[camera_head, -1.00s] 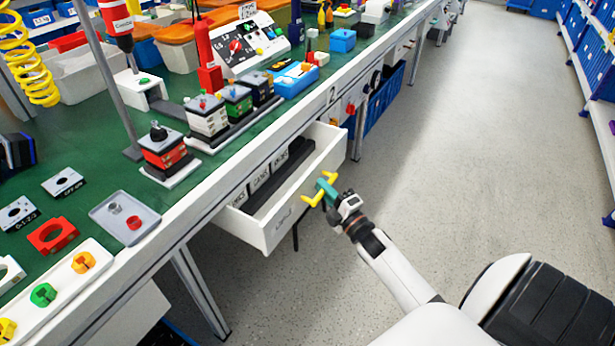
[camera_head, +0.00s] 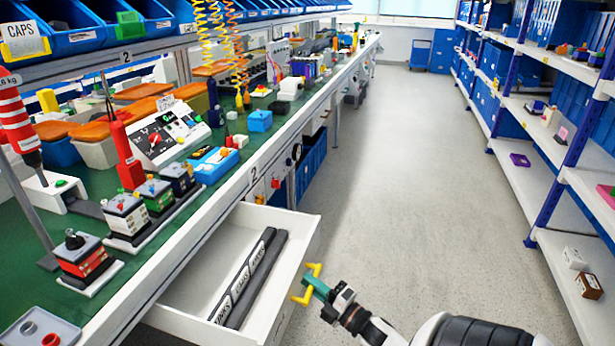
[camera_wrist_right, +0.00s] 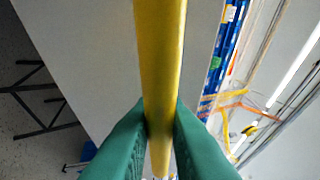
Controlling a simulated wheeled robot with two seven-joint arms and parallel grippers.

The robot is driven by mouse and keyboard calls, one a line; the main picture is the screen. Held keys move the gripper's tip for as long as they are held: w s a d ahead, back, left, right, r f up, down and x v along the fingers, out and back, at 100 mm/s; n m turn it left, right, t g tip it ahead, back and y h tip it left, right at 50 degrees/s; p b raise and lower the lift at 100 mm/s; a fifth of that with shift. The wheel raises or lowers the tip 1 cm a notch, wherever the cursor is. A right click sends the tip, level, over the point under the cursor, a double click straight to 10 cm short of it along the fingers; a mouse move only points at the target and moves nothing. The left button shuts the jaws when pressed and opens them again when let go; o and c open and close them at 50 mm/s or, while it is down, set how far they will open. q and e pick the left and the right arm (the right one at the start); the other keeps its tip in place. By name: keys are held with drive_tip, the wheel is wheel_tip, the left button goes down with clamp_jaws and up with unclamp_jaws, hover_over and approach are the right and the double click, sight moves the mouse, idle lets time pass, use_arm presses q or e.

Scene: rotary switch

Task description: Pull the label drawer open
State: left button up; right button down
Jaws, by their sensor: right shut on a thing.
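The white label drawer (camera_head: 311,244) stands out from under the green bench in the head view, with labelled dark strips (camera_head: 250,278) inside it. Its yellow handle (camera_head: 309,284) is on the front face. My right gripper (camera_head: 312,284) has teal fingers and is shut on this handle. In the right wrist view the yellow bar (camera_wrist_right: 160,70) runs between the two teal fingertips (camera_wrist_right: 159,125), with the pale drawer front (camera_wrist_right: 95,60) behind it. The drawer's near part is cut off by the frame's bottom edge. My left gripper is not in view.
The green bench top (camera_head: 35,275) carries switch stacks (camera_head: 84,258), a red tool (camera_head: 127,160) and a control box (camera_head: 165,134). Shelving (camera_head: 545,180) lines the right side. The grey aisle floor (camera_head: 410,160) between is clear.

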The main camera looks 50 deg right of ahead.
drive_tip(key=shift+f, duration=0.1)
drive_tip(key=c, duration=1.7)
unclamp_jaws()
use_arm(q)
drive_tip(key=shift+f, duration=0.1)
use_arm(e)
drive_tip(key=s, duration=0.4)
drive_tip(key=s+f, duration=0.1)
drive_tip(key=s, duration=0.3)
drive_tip(key=s+f, duration=0.1)
drive_tip(key=s, duration=0.3)
drive_tip(key=shift+a, duration=0.1)
drive_tip(key=shift+w, duration=0.1)
